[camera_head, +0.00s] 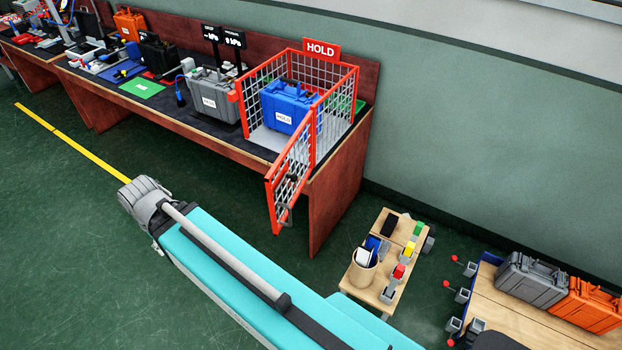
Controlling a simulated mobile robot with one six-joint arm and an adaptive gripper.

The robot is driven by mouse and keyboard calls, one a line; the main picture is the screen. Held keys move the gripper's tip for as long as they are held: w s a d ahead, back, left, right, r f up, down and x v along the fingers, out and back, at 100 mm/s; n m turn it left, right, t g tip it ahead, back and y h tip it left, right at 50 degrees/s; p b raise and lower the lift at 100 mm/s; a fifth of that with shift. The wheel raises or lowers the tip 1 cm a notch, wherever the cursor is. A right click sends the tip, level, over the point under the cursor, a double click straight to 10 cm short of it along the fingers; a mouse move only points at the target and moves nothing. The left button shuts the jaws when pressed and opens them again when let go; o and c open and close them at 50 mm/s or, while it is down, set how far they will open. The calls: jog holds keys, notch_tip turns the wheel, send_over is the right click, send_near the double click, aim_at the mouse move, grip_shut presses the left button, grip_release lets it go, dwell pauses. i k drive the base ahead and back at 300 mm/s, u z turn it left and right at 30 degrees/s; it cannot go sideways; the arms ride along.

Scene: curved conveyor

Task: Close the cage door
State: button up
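The red-framed mesh cage (348,98) with a HOLD sign stands at the right end of the long workbench. Its door (290,177), a red frame with grey mesh, is swung open. It sticks out past the bench's front edge, with a dark latch or handle on it. A blue case (287,105) with a white label sits inside the cage. My teal arm reaches up from the bottom, and its grey end (146,200) is over the floor, left of the door and apart from it. Fingers cannot be made out there.
A grey case (213,97) stands on the bench left of the cage. A small wooden stand (364,286) with a cup and coloured blocks is below right. A table (497,305) with grey and orange cases is at lower right. Open green floor lies before the bench.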

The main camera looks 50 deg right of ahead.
aim_at(308, 121)
jog(key=k, duration=0.25)
jog(key=z, duration=1.3)
jog(key=i, duration=0.5)
jog(key=k, duration=0.5)
jog(key=u, duration=0.1)
